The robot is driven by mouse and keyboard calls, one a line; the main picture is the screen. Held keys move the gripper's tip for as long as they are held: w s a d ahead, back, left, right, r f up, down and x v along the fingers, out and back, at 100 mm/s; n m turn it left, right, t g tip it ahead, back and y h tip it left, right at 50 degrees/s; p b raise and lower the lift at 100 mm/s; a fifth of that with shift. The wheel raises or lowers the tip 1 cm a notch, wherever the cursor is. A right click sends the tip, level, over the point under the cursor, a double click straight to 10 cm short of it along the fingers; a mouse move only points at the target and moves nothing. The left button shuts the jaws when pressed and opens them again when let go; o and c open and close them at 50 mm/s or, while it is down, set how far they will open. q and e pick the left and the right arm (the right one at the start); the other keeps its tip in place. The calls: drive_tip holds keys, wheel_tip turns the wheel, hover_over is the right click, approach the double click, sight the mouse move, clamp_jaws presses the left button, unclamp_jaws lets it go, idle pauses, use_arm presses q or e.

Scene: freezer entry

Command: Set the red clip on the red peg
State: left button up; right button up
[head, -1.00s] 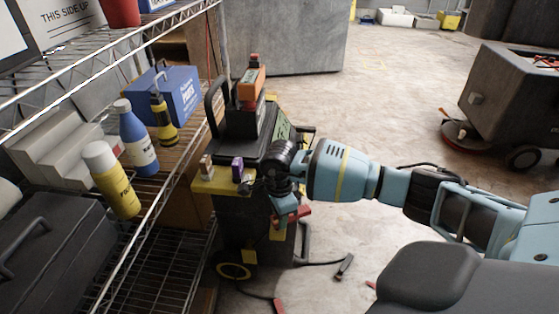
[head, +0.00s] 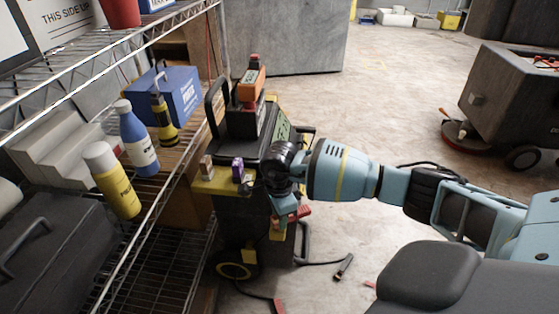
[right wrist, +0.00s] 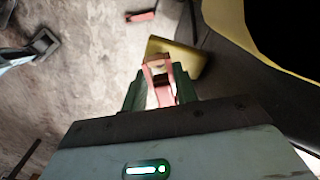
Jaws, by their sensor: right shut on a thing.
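My right gripper (head: 288,212) is at the right side of a black cart (head: 240,222), below its top. It also shows in the right wrist view (right wrist: 160,88), where its dark green fingers are shut on the red clip (right wrist: 158,78). In the head view the red clip (head: 301,212) sticks out past the gripper. A yellow block (right wrist: 186,58) lies just beyond the clip in the wrist view; I cannot tell whether they touch. I cannot make out the red peg. My left gripper is out of view.
A wire shelf (head: 140,215) with bottles and a blue box (head: 177,95) stands at the left. The cart's yellow ledge (head: 215,186) holds a purple piece (head: 238,170) and a tan piece (head: 206,167). Cables with clips (head: 343,266) lie on the floor.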

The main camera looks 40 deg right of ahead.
drive_tip(key=o, duration=1.1)
drive_tip(key=shift+r, duration=0.1)
wheel_tip(320, 180, up, 8)
drive_tip(key=shift+f+p, duration=0.15)
drive_tip(key=shift+p, duration=0.95)
